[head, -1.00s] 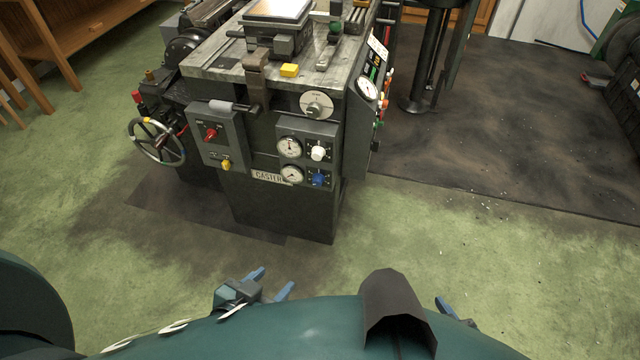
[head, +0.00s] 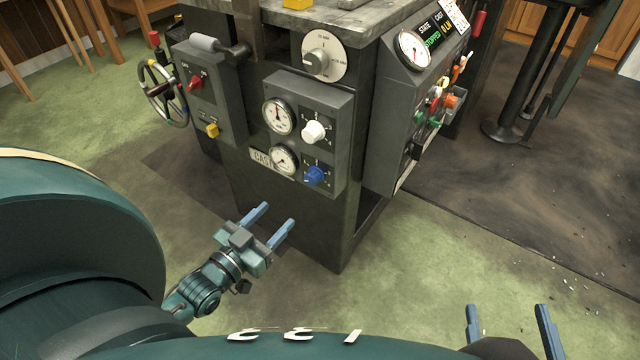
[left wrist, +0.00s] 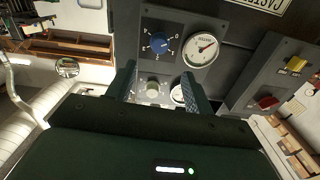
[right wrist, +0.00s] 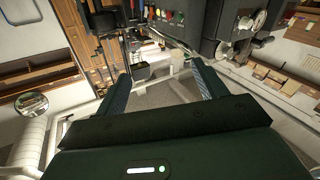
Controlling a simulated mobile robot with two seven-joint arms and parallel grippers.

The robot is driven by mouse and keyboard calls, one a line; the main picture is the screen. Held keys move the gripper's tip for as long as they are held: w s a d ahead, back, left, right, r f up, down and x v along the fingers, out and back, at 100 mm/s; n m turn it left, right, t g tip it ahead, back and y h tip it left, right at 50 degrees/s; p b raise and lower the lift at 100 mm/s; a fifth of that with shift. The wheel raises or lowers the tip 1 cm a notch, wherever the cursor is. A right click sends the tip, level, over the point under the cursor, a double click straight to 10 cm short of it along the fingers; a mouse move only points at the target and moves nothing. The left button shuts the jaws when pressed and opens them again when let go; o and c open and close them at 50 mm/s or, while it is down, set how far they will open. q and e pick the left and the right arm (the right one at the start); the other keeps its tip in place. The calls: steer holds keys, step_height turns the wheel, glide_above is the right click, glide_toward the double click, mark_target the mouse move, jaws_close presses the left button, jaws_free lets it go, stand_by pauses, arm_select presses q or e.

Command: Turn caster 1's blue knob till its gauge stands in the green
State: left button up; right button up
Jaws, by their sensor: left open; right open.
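The blue knob (head: 315,176) sits low on the grey panel on the front of the caster, with its gauge (head: 284,158) just to its left. In the left wrist view, which is upside down, the blue knob (left wrist: 161,43) and its gauge (left wrist: 202,50) are clear. The needle shows there, but I cannot make out a green zone. My left gripper (head: 278,215) is open and empty, below and in front of the knob, apart from it. My right gripper (head: 507,310) is open and empty over the floor at the lower right.
A white knob (head: 314,132) and a second gauge (head: 278,117) sit just above on the panel. A box with a red switch and yellow knob (head: 212,130) juts out at left. A sloped control panel (head: 398,120) is at right.

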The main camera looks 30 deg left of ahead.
mark_target(309, 181)
arm_select(q)
steer(key=w+b, duration=0.1)
steer(key=w, duration=0.3)
steer(key=w+b, duration=0.1)
steer(key=w, duration=0.3)
steer(key=w+d+b, duration=0.1)
steer(key=w, duration=0.3)
steer(key=shift+w, duration=0.4)
arm_select(e)
steer(key=shift+s+a+r+t+y, duration=0.1)
steer(key=shift+a+t+y, duration=0.5)
steer(key=shift+y, duration=0.1)
arm_select(q)
steer(key=c, duration=1)
steer(key=shift+o, duration=0.2)
steer(key=shift+r+m, duration=0.1)
steer(key=shift+m, duration=0.2)
arm_select(e)
steer(key=shift+r, duration=0.2)
